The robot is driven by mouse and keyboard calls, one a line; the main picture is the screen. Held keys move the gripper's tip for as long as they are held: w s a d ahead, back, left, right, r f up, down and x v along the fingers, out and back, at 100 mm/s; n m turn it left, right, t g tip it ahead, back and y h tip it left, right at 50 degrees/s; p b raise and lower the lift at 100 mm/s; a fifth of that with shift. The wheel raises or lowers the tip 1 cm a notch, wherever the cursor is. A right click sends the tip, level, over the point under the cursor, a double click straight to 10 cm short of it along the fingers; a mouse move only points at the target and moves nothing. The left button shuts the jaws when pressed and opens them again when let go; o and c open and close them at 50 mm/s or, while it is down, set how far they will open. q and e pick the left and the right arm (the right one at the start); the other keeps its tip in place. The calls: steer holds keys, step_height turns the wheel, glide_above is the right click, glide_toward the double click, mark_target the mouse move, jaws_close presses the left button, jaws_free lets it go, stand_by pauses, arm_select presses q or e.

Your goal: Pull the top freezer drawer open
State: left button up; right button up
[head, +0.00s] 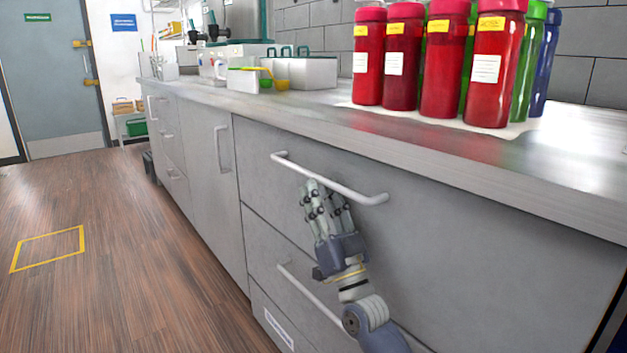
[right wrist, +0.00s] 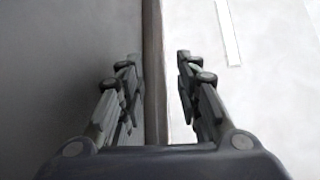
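The top drawer (head: 440,235) is a wide grey front under the counter and looks shut, flush with the cabinet. Its pale bar handle (head: 330,181) runs across its upper part. My right gripper (head: 325,188) is just below and against or very near this handle; I cannot tell whether it touches. In the right wrist view the two fingers (right wrist: 157,65) stand apart with a clear gap. A narrow brownish vertical strip shows behind the gap, between a dark grey surface and a pale one. The handle is not clearly seen there. My left gripper is not in view.
A lower drawer handle (head: 312,295) lies under my right arm. Several red bottles (head: 488,65) and some green and blue ones stand on the counter (head: 300,105). White bins (head: 305,73) stand farther back. The wooden floor (head: 120,260) at left is clear.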

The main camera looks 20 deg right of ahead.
mark_target(314, 176)
steer(key=shift+b+x, duration=0.3)
steer(key=shift+x, duration=1.85)
jaws_close()
